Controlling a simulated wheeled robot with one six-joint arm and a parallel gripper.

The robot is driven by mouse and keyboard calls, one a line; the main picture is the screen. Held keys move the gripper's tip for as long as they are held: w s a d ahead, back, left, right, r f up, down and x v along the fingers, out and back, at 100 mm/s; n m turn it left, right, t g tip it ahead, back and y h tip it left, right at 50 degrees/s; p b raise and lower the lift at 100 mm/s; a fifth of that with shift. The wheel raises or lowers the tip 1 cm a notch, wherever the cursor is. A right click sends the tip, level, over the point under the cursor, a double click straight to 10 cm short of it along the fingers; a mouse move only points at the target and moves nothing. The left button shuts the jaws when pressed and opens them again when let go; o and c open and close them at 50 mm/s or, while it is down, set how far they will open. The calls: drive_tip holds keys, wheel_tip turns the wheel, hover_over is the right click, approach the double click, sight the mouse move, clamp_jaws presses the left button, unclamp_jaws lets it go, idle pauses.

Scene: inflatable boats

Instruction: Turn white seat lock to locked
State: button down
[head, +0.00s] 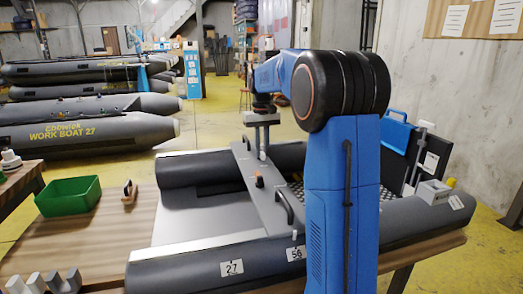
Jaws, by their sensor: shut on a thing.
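The grey boat seat (277,203) lies across the dark inflatable boat (190,271) on the workbench. My gripper (263,153) points down at the far end of the seat, with its fingers close together. It is shut on a small pale part there, which I take to be the white seat lock. The fingers hide most of it, so its turn position cannot be told.
A black handle (284,207) rises from the seat's near end. A green bin (68,197) and a small wooden holder (129,193) stand on the bench (97,239) at left. Grey cradles (45,283) stand at its front. A grey box (434,192) sits on the boat at right.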

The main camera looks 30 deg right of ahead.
sight(262, 152)
drive_tip(key=shift+r, duration=0.1)
drive_tip(key=c, duration=1.7)
unclamp_jaws()
wheel_tip(262, 152, up, 17)
drive_tip(key=shift+r, duration=0.15)
